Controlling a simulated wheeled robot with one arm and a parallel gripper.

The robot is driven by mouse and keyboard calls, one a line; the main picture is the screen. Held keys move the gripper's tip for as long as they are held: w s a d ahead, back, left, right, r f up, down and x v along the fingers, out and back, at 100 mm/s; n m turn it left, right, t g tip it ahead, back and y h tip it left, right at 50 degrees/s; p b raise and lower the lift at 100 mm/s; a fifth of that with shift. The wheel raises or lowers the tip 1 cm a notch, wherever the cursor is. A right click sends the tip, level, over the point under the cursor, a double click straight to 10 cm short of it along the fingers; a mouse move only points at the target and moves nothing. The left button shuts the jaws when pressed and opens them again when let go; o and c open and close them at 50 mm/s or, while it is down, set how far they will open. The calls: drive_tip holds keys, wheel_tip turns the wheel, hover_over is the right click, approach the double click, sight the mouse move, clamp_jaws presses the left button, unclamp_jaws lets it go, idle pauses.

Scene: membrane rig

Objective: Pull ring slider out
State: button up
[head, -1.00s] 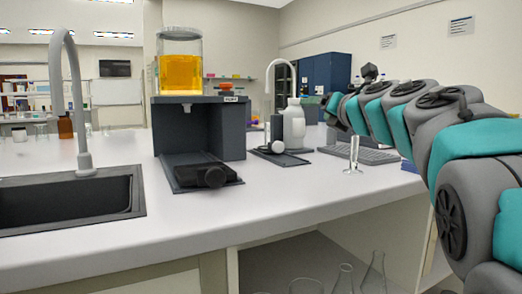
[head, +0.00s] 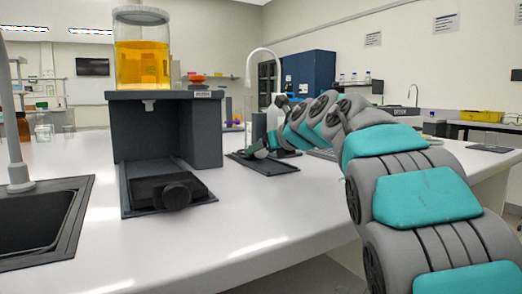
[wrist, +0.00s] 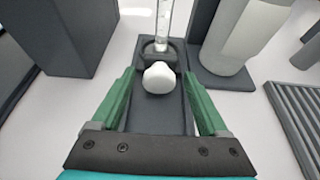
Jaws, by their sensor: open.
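The ring slider shows in the wrist view as a dark ring piece (wrist: 152,48) with a rounded white knob (wrist: 158,79) on its near side. It lies on a dark base plate (wrist: 146,117), and a clear glass tube (wrist: 166,20) rises at the ring. My gripper (wrist: 158,75) is open, its green fingers on the left and right of the knob with a gap on each side. In the head view the knob (head: 261,153) is small, and my arm largely hides the gripper there.
A dark housing (head: 203,132) bearing a tank of orange-yellow liquid (head: 142,63) stands left of the slider, with a black knobbed block (head: 160,190) in front. A white bottle (wrist: 236,38) stands close on the right in the wrist view, near a ribbed grey object (wrist: 298,121). A sink (head: 35,222) is far left.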

drive_tip(key=shift+w+a+f, duration=0.2)
drive_tip(key=shift+w+a, duration=0.15)
drive_tip(key=shift+w, duration=0.15)
drive_tip(key=shift+c, duration=0.4)
clamp_jaws()
